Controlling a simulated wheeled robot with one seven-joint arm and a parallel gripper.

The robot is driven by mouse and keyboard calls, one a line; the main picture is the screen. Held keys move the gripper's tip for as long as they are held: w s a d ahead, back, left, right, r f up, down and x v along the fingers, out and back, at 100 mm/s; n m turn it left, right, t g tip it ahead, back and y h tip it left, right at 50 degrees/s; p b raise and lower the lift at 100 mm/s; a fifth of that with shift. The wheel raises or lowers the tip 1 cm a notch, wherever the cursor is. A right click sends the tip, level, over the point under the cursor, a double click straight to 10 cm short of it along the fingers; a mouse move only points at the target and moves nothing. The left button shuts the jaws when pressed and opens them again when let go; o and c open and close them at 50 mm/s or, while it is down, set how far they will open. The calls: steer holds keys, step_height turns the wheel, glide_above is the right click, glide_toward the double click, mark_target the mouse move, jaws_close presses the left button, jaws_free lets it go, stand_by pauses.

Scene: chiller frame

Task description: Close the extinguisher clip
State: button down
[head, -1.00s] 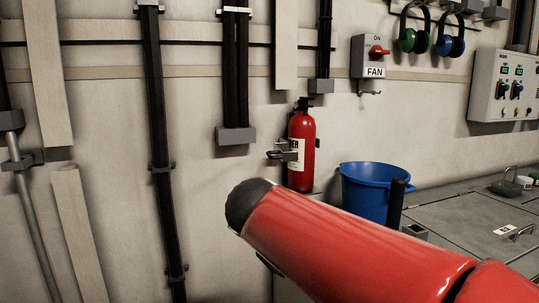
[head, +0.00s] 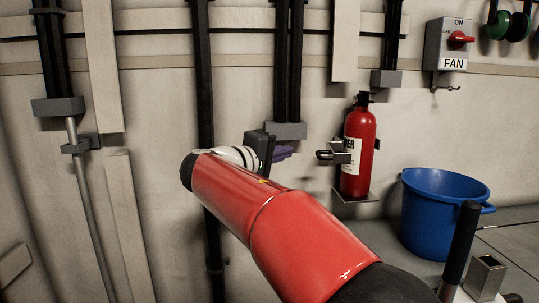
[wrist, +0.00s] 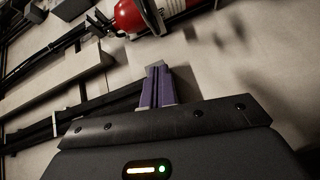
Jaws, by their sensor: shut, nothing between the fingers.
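The red extinguisher (head: 362,158) with a white label stands upright on a small wall bracket in the head view. Its dark clip (head: 334,157) sits at the left side at label height and sticks out to the left; I cannot tell its exact angle. My gripper (head: 290,152) has purple fingers, shut and empty, left of the clip and apart from it. In the wrist view the gripper fingers (wrist: 158,75) are together. There the extinguisher (wrist: 130,16) lies beyond the fingertips at the top, with the dark clip (wrist: 151,14) across it.
A blue bucket (head: 437,220) stands on the grey counter right of the extinguisher. A fan switch box (head: 448,45) hangs on the wall above. Dark vertical channels (head: 289,70) run down the wall behind my gripper. Bare wall lies between gripper and clip.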

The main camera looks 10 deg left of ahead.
mark_target(317, 154)
steer(key=d, duration=0.3)
steer(key=d+f, duration=0.1)
steer(key=d, duration=0.1)
steer(key=shift+w+d, duration=0.15)
